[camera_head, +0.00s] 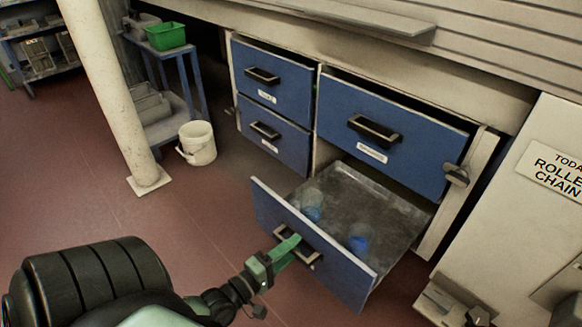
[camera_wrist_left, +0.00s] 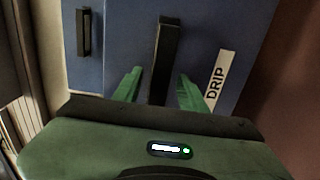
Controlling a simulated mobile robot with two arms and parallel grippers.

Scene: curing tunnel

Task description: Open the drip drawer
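The drip drawer (camera_head: 313,243) is a blue-fronted drawer at the bottom of the cabinet, pulled far out with its grey metal inside showing. In the left wrist view its front carries a white label reading DRIP (camera_wrist_left: 217,80) and a dark bar handle (camera_wrist_left: 162,52). My left gripper (camera_head: 290,246) is at this handle, its green fingers on either side of the bar. The left wrist view shows the fingers (camera_wrist_left: 160,80) apart, with a gap beside the bar. My right gripper is not in view.
Two bluish clear containers, one left (camera_head: 312,207) and one right (camera_head: 359,239), are in the drawer. A white bucket (camera_head: 197,143) and a pale column (camera_head: 108,90) stand left. Red floor is clear before the drawer.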

